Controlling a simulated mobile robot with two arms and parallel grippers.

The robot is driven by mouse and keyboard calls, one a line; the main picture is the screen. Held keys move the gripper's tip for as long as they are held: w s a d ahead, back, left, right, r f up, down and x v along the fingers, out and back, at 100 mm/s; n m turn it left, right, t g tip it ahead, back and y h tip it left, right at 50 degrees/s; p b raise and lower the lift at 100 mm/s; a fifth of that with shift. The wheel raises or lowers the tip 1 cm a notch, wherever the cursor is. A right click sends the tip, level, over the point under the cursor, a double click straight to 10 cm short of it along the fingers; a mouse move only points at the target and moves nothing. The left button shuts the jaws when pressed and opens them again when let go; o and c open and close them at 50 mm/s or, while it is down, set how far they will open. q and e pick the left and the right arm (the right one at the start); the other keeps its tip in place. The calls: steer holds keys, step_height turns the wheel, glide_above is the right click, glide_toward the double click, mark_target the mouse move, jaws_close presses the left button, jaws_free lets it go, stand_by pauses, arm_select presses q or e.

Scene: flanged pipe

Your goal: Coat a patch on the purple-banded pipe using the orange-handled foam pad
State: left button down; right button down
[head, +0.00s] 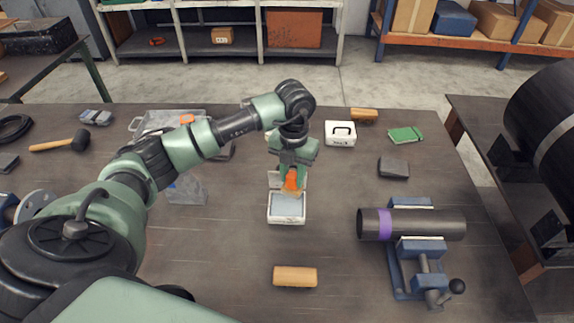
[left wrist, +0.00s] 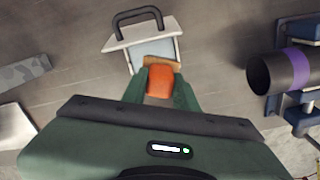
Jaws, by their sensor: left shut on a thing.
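The foam pad's orange handle (head: 292,181) is between the fingers of my left gripper (head: 291,178), which is shut on it. In the left wrist view the orange handle (left wrist: 161,82) sits between the green fingers, with a tan edge of the pad beyond it. The pad is over a white tray (head: 286,221) with a grey-blue inside; I cannot tell whether it touches. The tray also shows in the left wrist view (left wrist: 172,28). The purple-banded pipe (head: 430,224) lies level in a blue vise to the right, its purple band near its left end. My right gripper is not in view.
The blue vise (head: 420,249) has a handle toward the front. A tan block (head: 295,276) lies in front of the tray. A hammer (head: 62,143), a clear bin (head: 150,122), a white box (head: 340,134) and a dark block (head: 393,167) are on the table. Between tray and pipe is bare tabletop.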

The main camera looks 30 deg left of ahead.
mark_target(287, 190)
arm_select(q)
steer(key=a+n, duration=0.1)
steer(key=n, duration=0.2)
steer(key=shift+w+a+f, duration=0.15)
steer(key=shift+a+f, duration=0.05)
steer(key=shift+a, duration=0.15)
steer(key=shift+a+f+n, duration=0.2)
steer(key=shift+n, duration=0.6)
step_height(287, 190, down, 4)
steer(key=shift+f+b, duration=0.1)
steer(key=shift+b, duration=1.1)
steer(key=shift+f+b, duration=0.5)
steer(key=shift+f, duration=0.35)
steer(key=shift+f, duration=0.25)
steer(key=shift+f+b, duration=0.3)
steer(key=shift+b, duration=0.15)
steer(key=shift+f, duration=0.1)
